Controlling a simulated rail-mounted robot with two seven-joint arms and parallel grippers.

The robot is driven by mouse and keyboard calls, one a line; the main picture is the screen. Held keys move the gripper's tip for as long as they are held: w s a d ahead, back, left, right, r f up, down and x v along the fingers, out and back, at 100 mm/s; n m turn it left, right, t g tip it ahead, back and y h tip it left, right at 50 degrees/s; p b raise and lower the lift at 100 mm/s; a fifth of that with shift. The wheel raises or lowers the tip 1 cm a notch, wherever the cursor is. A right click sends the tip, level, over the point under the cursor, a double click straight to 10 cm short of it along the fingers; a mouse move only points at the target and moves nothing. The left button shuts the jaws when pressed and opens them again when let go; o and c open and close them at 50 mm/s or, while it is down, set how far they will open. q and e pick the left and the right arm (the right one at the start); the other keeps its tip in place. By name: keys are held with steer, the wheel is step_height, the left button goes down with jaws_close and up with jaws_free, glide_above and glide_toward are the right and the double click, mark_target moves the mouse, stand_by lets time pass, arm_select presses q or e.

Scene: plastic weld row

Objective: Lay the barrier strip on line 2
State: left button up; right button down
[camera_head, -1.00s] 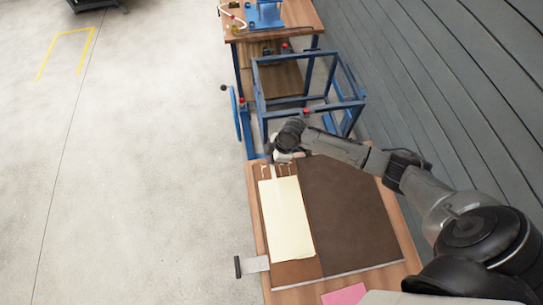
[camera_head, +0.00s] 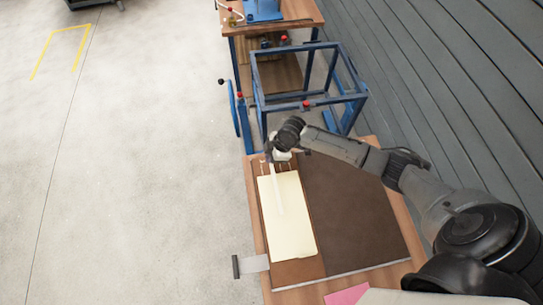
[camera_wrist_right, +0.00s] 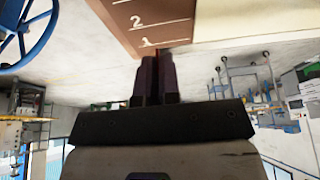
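My right gripper (camera_head: 273,161) is over the far left part of the work table, at the far end of a cream sheet (camera_head: 297,235). A narrow pale strip (camera_head: 279,197), which looks like the barrier strip, runs from the gripper toward me over the sheet. In the right wrist view my two dark fingers (camera_wrist_right: 156,62) are close together; the strip cannot be made out between them. Beyond them is a brown board (camera_wrist_right: 130,15) with white lines marked 2 and 1. Whether the strip touches the sheet I cannot tell. My left gripper is not in view.
A dark brown panel (camera_head: 350,215) covers the right of the table. A blue frame (camera_head: 308,101) stands beyond the table. Open floor is at left.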

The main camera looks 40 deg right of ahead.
stand_by(0.4)
steer(key=shift+p, duration=0.3)
stand_by(0.4)
stand_by(0.3)
stand_by(0.3)
steer(key=shift+f, duration=0.55)
